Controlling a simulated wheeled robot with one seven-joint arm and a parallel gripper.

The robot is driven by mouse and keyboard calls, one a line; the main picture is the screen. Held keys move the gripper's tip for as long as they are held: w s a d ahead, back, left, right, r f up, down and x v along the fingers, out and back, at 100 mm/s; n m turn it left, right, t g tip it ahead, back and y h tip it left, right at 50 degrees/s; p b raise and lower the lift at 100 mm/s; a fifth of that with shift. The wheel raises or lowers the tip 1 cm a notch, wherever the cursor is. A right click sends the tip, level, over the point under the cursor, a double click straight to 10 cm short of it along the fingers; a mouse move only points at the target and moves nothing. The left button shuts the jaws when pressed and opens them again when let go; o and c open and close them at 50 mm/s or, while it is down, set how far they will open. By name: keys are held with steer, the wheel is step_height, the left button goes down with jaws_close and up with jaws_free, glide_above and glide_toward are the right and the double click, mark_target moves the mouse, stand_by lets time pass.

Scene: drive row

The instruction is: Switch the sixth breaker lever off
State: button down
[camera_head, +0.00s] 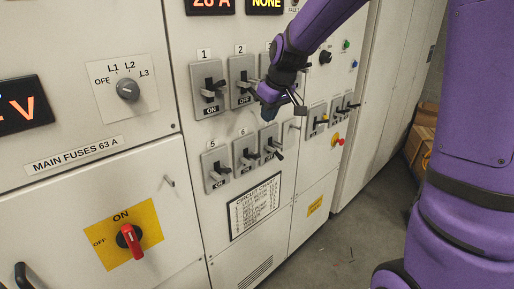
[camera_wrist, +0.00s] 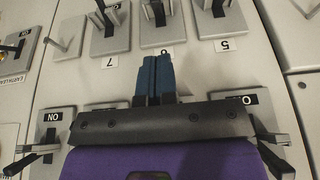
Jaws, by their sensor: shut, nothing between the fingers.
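The sixth breaker (camera_head: 239,157) is the second plate in the lower row of the head view. It is a grey plate with a dark lever, and its number is partly hard to read there. In the wrist view, which is upside down, the sixth breaker plate (camera_wrist: 172,32) is at top centre, its lever running out of the top edge. I cannot tell the lever's position for certain. My gripper (camera_head: 267,110) is shut and empty, above and right of this breaker. In the wrist view my dark blue fingers (camera_wrist: 154,74) lie together by the number 6, apart from the lever.
The fifth breaker (camera_head: 216,169) and seventh breaker (camera_head: 268,138) flank it closely. The upper row, with the first breaker (camera_head: 208,88) and second breaker (camera_head: 241,81), is close above. A red-handled main switch (camera_head: 130,240) is lower left.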

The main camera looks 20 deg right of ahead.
mark_target(258, 155)
steer(key=x, duration=1.3)
steer(key=shift+f, duration=0.3)
steer(key=shift+f, duration=0.1)
steer(key=shift+s, duration=0.1)
